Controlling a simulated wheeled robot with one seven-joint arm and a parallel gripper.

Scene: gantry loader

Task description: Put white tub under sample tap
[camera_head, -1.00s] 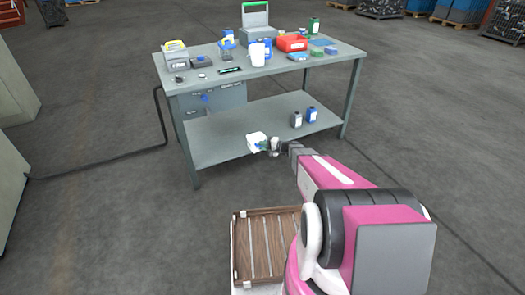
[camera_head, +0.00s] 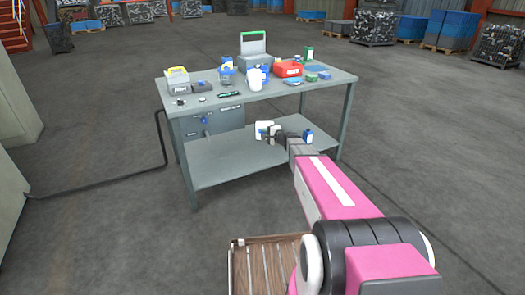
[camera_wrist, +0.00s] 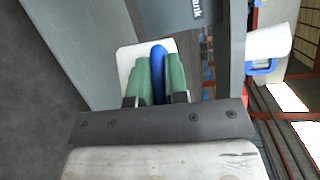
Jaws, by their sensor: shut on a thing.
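The white tub (camera_head: 264,130) shows at the end of my arm, in front of the table's lower shelf in the head view. In the wrist view the white tub (camera_wrist: 131,58) is beyond my gripper (camera_wrist: 158,78). The green finger pads are closed on its blue handle, and the fingers hide part of it. The sample tap appears to be the small blue-handled fitting (camera_head: 205,121) on the grey cabinet (camera_head: 222,121) under the tabletop. The tub is to the right of it and apart from it in the picture.
The table (camera_head: 225,171) carries a white jug (camera_head: 254,82), a red bin (camera_head: 288,69), a grey case (camera_head: 255,62) and several small items. A blue bottle (camera_head: 308,137) stands on the lower shelf, right of my gripper. The shelf's left part is clear.

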